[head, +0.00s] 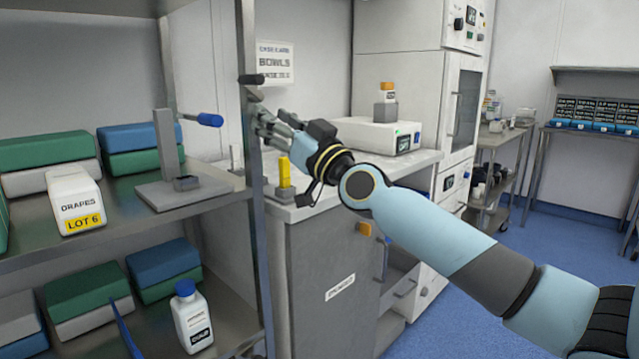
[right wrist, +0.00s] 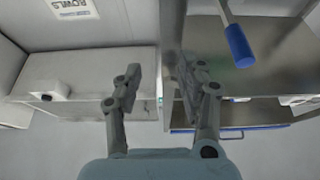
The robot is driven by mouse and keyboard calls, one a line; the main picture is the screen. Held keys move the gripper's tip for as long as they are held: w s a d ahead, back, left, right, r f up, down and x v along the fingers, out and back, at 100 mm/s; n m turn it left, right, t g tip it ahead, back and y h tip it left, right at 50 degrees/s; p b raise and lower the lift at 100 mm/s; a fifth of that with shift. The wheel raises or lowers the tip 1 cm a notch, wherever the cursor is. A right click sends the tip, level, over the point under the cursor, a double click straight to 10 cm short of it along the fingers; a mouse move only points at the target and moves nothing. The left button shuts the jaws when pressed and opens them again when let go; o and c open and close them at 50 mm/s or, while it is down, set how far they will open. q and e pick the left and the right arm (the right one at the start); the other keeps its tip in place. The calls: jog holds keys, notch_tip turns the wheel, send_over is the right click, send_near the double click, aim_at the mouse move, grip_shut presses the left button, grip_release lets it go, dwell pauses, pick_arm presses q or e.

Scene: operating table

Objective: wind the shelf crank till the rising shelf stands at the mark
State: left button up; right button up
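The crank's blue handle (head: 210,119) juts rightward from a grey upright plate (head: 166,143) on a flat grey base (head: 180,190) on the upper shelf (head: 120,215). The handle also shows in the right wrist view (right wrist: 238,45), up and right of the fingers. My right gripper (head: 264,124) is right of the handle, apart from it, beside the rack's front post (head: 250,150). In the right wrist view its fingers (right wrist: 158,82) are spread with nothing held between them. I cannot tell which part is the rising shelf or its mark. My left gripper is out of view.
Green and blue packs (head: 135,136) and a white drapes box (head: 77,200) stand on the rack. A white bottle (head: 192,315) stands on the lower shelf. Blue floor is free at right.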

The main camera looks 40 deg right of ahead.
pick_arm(q)
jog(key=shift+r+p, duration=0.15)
jog(key=shift+p, duration=0.65)
pick_arm(e)
jog(key=s+d+f+n, duration=0.1)
jog(key=s+f, duration=0.3)
jog(key=s, duration=0.5)
jog(key=shift+s+d, duration=0.2)
jog(key=shift+s, duration=0.2)
jog(key=shift+y, duration=0.4)
